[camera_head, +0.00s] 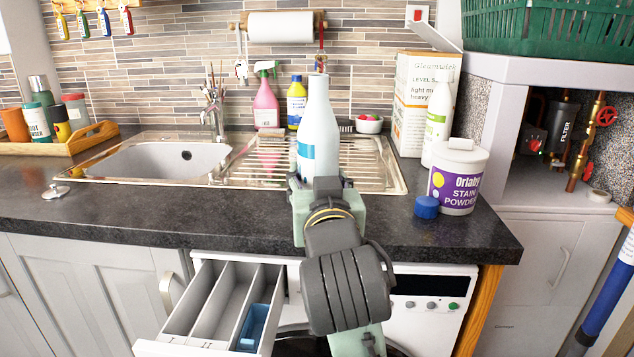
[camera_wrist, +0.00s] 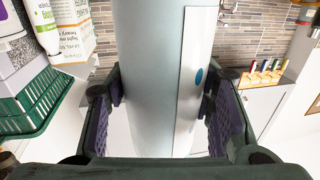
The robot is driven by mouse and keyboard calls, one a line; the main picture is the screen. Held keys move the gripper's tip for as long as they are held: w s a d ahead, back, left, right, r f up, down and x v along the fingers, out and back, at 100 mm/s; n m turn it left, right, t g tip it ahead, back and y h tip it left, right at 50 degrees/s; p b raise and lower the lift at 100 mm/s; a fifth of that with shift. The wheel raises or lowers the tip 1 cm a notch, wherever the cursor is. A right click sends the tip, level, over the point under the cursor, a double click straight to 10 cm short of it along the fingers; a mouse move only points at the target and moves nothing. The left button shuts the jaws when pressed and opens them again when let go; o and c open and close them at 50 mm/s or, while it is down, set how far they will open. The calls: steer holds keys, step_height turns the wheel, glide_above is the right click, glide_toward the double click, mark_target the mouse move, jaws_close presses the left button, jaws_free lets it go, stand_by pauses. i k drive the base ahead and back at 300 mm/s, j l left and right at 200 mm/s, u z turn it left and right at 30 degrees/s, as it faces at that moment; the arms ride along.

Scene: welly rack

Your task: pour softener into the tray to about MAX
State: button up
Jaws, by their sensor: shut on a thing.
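My gripper (camera_head: 320,188) is shut on a white bottle (camera_head: 318,128) with a pale label and blue patch. The bottle is upright above the worktop, in front of the drainer; whether its base touches anything is hidden. In the wrist view, the bottle (camera_wrist: 150,60) stands between both fingers of my gripper (camera_wrist: 162,95). The tray (camera_head: 170,348) is the washing machine's pulled-out drawer, below and left of my gripper. It has long compartments, with a blue insert (camera_head: 252,328) in the right one. No MAX mark or liquid level is readable.
A stain powder tub (camera_head: 458,180) and a blue cap (camera_head: 427,207) stand right of my gripper. A green-labelled bottle (camera_head: 437,125) and a tall carton (camera_head: 412,100) are behind them. The sink (camera_head: 150,160) lies left. The worktop's front edge (camera_head: 150,227) overhangs the drawer. The worktop's front left is mostly clear.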

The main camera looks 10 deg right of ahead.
mark_target(248, 342)
steer(key=k+l, duration=0.1)
steer(key=k, duration=0.4)
steer(key=k+l, duration=0.1)
steer(key=k, duration=0.4)
